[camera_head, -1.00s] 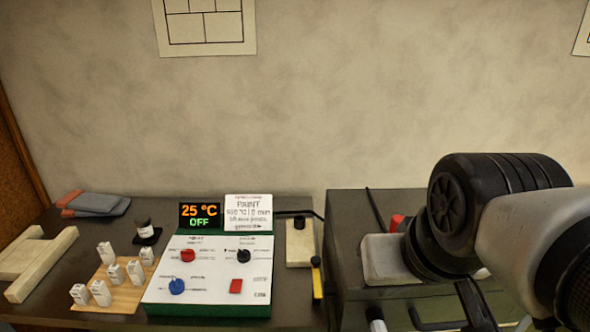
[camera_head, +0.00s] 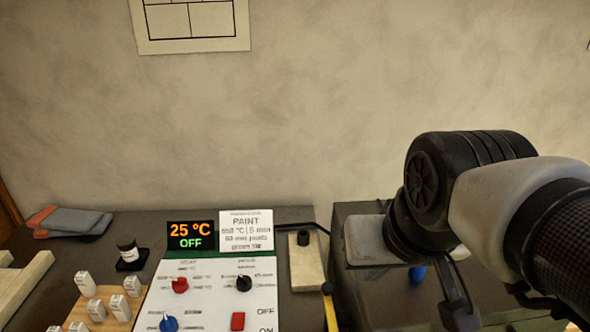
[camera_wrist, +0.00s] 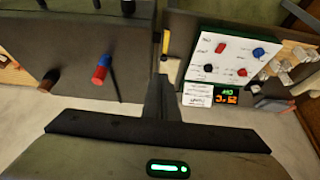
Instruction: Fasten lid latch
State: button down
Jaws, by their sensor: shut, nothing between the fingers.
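In the wrist view my gripper (camera_wrist: 161,85) shows as dark fingers pressed together, with nothing held. It is beside the gap between a dark box and the control panel. The dark box (camera_head: 350,300) stands at the right in the head view, and its broad dark face (camera_wrist: 75,25) is at left in the wrist view. A red and blue cylinder (camera_wrist: 102,68) sits on the box, apart from my fingers; its blue part (camera_head: 417,273) shows in the head view. I cannot tell which part is the lid latch. My arm hides much of the box in the head view.
A white control panel (camera_head: 210,290) with knobs stands left of the box; its display (camera_head: 191,235) reads 25 °C OFF. A pale block (camera_head: 307,262) and a yellow-handled tool (camera_head: 329,300) lie between them. A black knob (camera_wrist: 48,80) and dark rod (camera_wrist: 127,6) show at the box.

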jog(key=w+f+m+g+h+b, duration=0.1)
jog(key=w+f+m+g+b, duration=0.2)
jog(key=w+f+m, duration=0.45)
jog(key=m+g+h+b, duration=0.2)
jog(key=m+h, duration=0.1)
jog(key=m, duration=0.5)
send_over(330, 306)
jog(key=w+a, duration=0.2)
jog(key=w, duration=0.2)
notch_tip(330, 306, down, 9)
jog(key=shift+s+d+f, duration=0.15)
jog(key=shift+d, duration=0.05)
jog(key=x, duration=1)
jog(key=shift+a, duration=0.1)
